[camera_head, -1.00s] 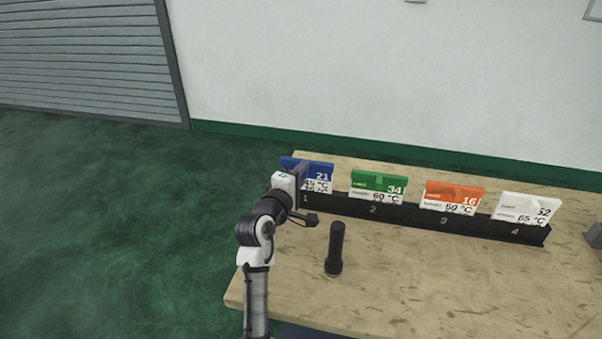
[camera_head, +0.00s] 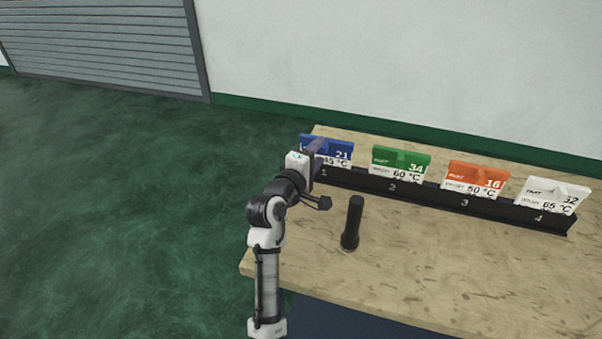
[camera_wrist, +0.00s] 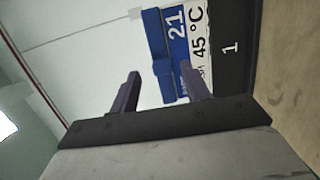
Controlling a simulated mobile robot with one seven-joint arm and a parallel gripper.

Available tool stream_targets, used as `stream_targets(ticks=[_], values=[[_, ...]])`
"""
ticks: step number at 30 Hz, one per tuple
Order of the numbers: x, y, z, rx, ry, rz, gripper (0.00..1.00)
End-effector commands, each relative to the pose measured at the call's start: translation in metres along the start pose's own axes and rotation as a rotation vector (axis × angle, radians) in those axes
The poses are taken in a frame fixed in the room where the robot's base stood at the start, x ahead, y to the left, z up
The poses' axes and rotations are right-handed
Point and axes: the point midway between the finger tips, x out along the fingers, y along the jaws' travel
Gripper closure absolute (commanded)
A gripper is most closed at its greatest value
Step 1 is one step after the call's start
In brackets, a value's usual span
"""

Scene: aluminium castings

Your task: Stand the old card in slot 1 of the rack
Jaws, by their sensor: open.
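The blue-topped card (camera_head: 326,147), marked 21 and 45 °C, stands in slot 1 at the left end of the black rack (camera_head: 430,194). In the wrist view the card (camera_wrist: 178,38) shows its blue handle and white lower part beside the rack's number 1 (camera_wrist: 231,47). My gripper (camera_head: 318,147) is at slot 1, in front of the card. In the wrist view its two fingers (camera_wrist: 162,88) are apart with nothing held between them, and the blue handle is just beyond the tips. Which card is the old one cannot be told.
Slots 2, 3 and 4 hold a green card (camera_head: 401,162), an orange card (camera_head: 477,179) and a white card (camera_head: 553,197). The table's front right is clear.

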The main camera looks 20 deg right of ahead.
Motion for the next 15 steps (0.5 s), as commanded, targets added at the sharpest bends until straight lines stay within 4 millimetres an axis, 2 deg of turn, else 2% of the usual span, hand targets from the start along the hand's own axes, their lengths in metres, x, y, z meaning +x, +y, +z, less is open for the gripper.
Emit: stream_targets(ticks=[3,9,15], values=[[-0.029,-0.004,-0.001,-0.001,0.003,0.002,0.53],[-0.074,-0.003,-0.001,0.0,0.004,0.002,0.53],[-0.104,-0.002,-0.001,-0.001,0.002,0.001,0.53]])
